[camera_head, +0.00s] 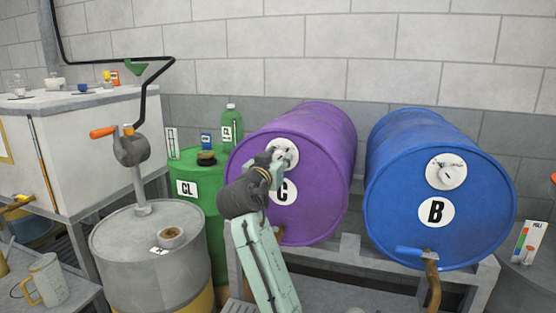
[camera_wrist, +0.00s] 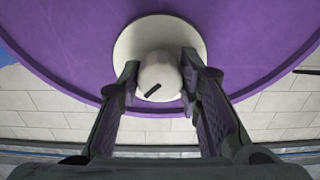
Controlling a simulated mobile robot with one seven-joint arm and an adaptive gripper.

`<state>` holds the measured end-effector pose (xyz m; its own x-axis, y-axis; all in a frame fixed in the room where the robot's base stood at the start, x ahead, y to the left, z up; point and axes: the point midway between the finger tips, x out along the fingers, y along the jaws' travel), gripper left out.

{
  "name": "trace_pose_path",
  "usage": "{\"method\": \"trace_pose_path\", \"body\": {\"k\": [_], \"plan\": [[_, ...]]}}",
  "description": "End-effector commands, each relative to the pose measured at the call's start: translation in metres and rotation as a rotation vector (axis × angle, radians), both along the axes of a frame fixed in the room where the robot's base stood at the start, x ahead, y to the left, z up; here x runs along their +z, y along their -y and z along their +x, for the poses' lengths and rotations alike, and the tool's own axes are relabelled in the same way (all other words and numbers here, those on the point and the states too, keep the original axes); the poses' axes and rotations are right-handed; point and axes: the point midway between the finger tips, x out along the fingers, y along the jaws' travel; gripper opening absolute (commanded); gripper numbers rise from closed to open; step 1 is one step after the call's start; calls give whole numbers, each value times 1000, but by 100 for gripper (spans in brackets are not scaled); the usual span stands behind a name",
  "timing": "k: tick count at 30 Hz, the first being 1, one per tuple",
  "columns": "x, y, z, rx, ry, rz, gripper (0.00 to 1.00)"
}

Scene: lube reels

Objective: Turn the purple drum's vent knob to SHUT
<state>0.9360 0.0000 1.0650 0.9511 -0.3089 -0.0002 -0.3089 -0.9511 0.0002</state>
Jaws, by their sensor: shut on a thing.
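The purple drum (camera_head: 308,160) lies on its side on a rack, its face marked C. Its vent dial plate (camera_head: 290,147) is round and white, near the top of the face, and partly hidden by my gripper (camera_head: 272,160). In the wrist view the vent knob (camera_wrist: 158,72) is a pale round knob with a dark pointer mark, in front of the white plate (camera_wrist: 125,45). My gripper (camera_wrist: 160,84) has one finger on each side of the knob and is shut on it. The SHUT lettering cannot be read in either view.
A blue drum (camera_head: 430,185) marked B lies to the right, with its own white dial and a blue-handled tap (camera_head: 412,251). A green drum (camera_head: 200,205) stands left of the purple one. A grey drum with a crank pump (camera_head: 130,148) stands nearer, at left.

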Motion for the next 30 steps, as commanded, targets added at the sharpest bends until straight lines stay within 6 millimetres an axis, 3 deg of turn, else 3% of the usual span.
{"method": "trace_pose_path", "body": {"k": [8,20,30], "plan": [[0,0,0,0,0,0,4],[1,0,0,0,-26,-79,4],[1,0,0,0,-109,-337,4]]}}
